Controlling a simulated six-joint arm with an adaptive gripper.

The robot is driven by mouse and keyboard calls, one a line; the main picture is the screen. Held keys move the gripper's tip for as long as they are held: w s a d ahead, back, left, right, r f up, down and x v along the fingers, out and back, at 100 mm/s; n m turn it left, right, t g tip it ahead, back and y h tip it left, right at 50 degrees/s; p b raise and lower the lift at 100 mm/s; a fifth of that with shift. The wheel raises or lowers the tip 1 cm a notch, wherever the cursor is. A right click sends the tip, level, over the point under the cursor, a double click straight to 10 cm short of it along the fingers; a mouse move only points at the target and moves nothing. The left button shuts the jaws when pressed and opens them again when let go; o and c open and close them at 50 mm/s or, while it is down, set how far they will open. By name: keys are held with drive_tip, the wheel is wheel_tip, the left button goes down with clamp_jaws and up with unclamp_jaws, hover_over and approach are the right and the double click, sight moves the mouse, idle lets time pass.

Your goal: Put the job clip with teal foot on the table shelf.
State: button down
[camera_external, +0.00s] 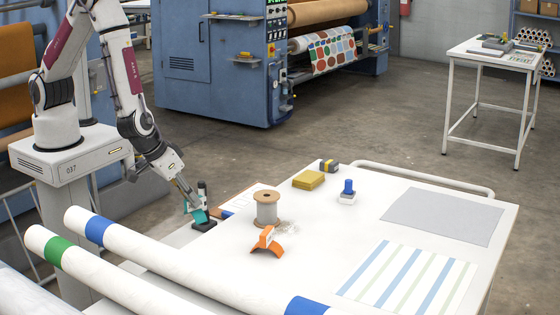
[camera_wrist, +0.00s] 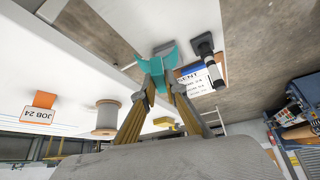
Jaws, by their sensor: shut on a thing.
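My gripper (camera_wrist: 158,88) is shut on the job clip with teal foot (camera_wrist: 157,66), whose curved teal foot sticks out beyond the fingertips in the wrist view. In the external view my gripper (camera_external: 193,203) points down at the table's left edge, with the teal clip (camera_external: 199,216) at its tips. A dark tool stands right beside it there, so I cannot tell whether the clip touches the surface. The card part of the clip is hidden by the fingers. The white table (camera_external: 330,215) fills the middle; I cannot clearly make out its shelf.
An orange job clip (camera_external: 266,242), a thread spool (camera_external: 267,208), a yellow block (camera_external: 308,180) and a blue-handled stamp (camera_external: 347,192) stand on the table. A clipboard (camera_wrist: 200,82) and a black tool (camera_wrist: 206,46) are close to my fingers. Fabric rolls (camera_external: 150,262) lie in front.

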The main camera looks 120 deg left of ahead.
drive_tip(key=shift+s+a+f+n+g, duration=0.2)
drive_tip(key=shift+s+a+n+g, duration=0.1)
drive_tip(key=shift+s+n, duration=0.25)
drive_tip(key=shift+s+a+f+n+g, duration=0.2)
drive_tip(key=shift+s+n+g, duration=0.15)
drive_tip(key=shift+n, duration=0.3)
drive_tip(key=shift+s+a+f+n+g, duration=0.1)
drive_tip(key=shift+s+a+n+g, duration=0.1)
drive_tip(key=shift+s+n+g, duration=0.55)
drive_tip(key=shift+s+t, duration=0.3)
drive_tip(key=shift+f, duration=2.9)
drive_tip(key=shift+f, duration=0.1)
drive_tip(key=shift+f, duration=2)
drive_tip(key=shift+f, duration=0.1)
drive_tip(key=c, duration=2)
unclamp_jaws()
drive_tip(key=shift+c, duration=0.2)
